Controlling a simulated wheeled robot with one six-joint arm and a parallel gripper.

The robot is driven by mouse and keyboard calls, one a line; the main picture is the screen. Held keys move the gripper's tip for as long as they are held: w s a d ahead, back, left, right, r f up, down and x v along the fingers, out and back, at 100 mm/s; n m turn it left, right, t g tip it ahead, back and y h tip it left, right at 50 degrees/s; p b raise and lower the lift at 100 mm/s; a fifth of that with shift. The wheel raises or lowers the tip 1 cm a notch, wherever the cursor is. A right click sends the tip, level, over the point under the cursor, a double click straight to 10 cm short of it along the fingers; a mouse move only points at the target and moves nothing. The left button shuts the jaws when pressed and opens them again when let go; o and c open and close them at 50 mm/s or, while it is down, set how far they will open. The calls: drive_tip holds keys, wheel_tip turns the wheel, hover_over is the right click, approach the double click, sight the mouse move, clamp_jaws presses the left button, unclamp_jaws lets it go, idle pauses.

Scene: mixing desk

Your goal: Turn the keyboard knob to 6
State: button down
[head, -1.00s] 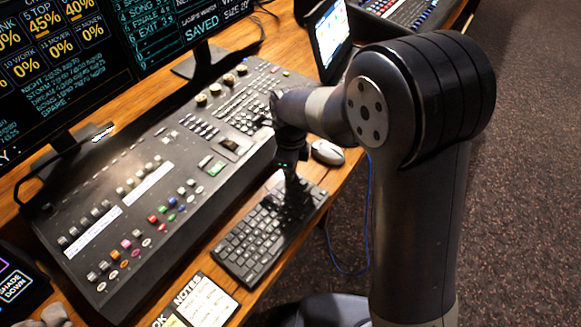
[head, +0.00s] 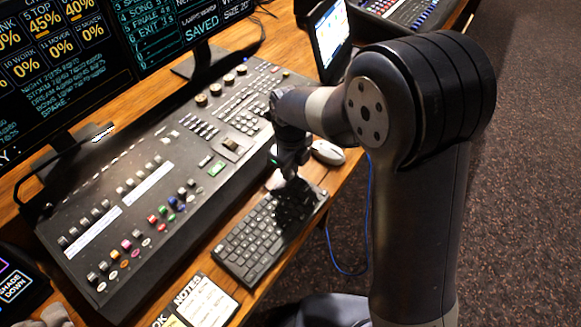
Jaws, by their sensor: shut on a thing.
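The black keyboard (head: 250,240) lies along the front edge of the wooden desk, below the mixing console. My gripper (head: 286,184) points down at the keyboard's far right end. Its jaws are shut at the keyboard knob, but the fingertips and the knob are hidden by the gripper and dark shadow. The knob's marking and its setting cannot be read from here.
The large mixing console (head: 130,255) with coloured knobs lies left of the keyboard. A white mouse (head: 327,152) sits close behind my gripper. A tablet screen (head: 328,38) stands farther back. Note sheets (head: 205,300) lie at the near end.

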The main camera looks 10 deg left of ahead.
drive_tip(key=c, duration=1.3)
unclamp_jaws()
wheel_tip(320, 180, up, 11)
drive_tip(key=shift+f, duration=0.1)
wheel_tip(320, 180, down, 11)
